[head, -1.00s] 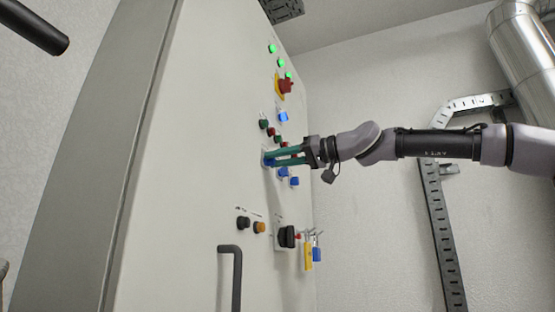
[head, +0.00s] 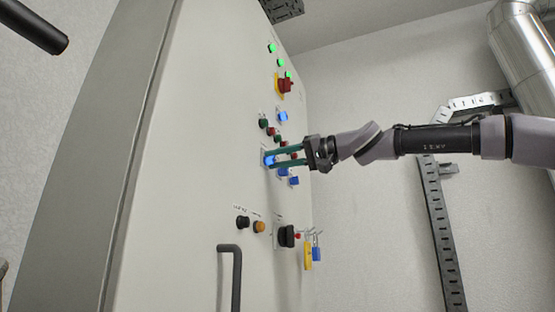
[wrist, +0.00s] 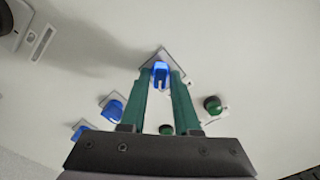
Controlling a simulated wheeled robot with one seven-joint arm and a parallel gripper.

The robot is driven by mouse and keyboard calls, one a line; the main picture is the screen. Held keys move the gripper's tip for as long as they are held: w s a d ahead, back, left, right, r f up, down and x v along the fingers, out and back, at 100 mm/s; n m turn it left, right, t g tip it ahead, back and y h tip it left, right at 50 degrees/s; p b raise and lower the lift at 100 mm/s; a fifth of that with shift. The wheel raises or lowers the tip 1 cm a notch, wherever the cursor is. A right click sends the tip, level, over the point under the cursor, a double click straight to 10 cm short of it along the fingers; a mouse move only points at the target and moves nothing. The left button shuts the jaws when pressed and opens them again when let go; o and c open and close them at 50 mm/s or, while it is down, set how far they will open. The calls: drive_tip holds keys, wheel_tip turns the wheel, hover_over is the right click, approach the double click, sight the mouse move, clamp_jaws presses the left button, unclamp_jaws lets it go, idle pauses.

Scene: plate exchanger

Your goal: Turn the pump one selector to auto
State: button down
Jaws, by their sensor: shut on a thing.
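A blue selector knob (head: 269,160) sits on the front of a pale cabinet, left of other blue knobs. My gripper (head: 274,158) has its two green fingers on either side of this knob and is shut on it. In the wrist view the held selector (wrist: 160,70) shows between the fingertips of my gripper (wrist: 159,79), on a tilted square plate. The knob looks brightly lit in the head view. Its label and pointer position cannot be read.
Close by are a lower blue knob (head: 294,181), a lit upper blue knob (head: 283,117) and a green button (head: 263,124). Above is a red emergency stop (head: 285,86). Below are a black rotary switch (head: 287,236), padlocks (head: 317,253) and a door handle (head: 237,275).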

drive_tip(key=shift+f, duration=0.1)
drive_tip(key=c, duration=0.8)
unclamp_jaws()
drive_tip(key=v, duration=1)
drive_tip(key=shift+s+d, duration=0.15)
drive_tip(key=shift+d, duration=0.2)
drive_tip(key=s+d+f+m+h, duration=0.2)
drive_tip(key=d+f+h, duration=0.3)
drive_tip(key=f, duration=0.8)
drive_tip(key=s+d+f+m+h, duration=0.3)
drive_tip(key=d+f, duration=0.4)
drive_tip(key=f, duration=0.5)
drive_tip(key=s+d+f+m+t+h, duration=0.1)
drive_tip(key=d+f+m+h, duration=0.3)
drive_tip(key=f, duration=0.9)
drive_tip(key=shift+s+d+f+h, duration=0.2)
drive_tip(key=shift+s+d+h, duration=0.15)
drive_tip(key=shift+d+h, duration=0.4)
drive_tip(key=shift+s+d+f+h, duration=0.15)
drive_tip(key=shift+s+d+h, duration=0.25)
drive_tip(key=shift+d+h, duration=0.3)
